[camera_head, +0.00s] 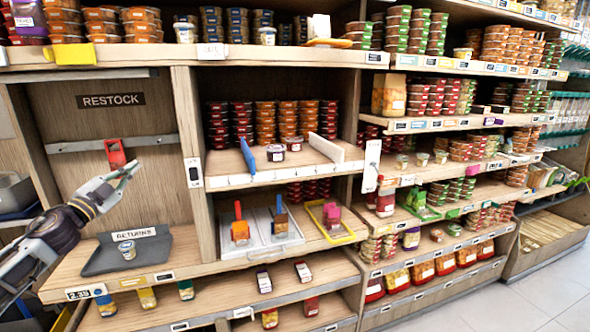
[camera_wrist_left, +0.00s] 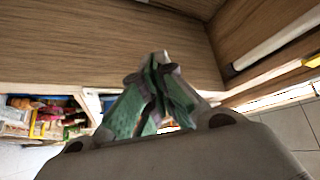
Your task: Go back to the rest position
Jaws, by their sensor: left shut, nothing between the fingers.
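My left gripper (camera_head: 128,171) comes in from the left in the head view, in front of the wooden back panel below the RESTOCK sign (camera_head: 111,100). Its fingers are shut and empty. In the left wrist view its green-padded fingers (camera_wrist_left: 160,88) meet in front of wooden shelf boards. The gripper is above the dark RETURNS tray (camera_head: 105,262), on which a small tub (camera_head: 127,249) stands upright. My right gripper does not show in either view.
A red clip-like holder (camera_head: 115,153) hangs on the metal rail near the left gripper. A wooden upright (camera_head: 194,165) stands to its right. Shelves hold stacked tubs (camera_head: 277,122) and trays (camera_head: 278,226). Open floor (camera_head: 500,300) lies at the lower right.

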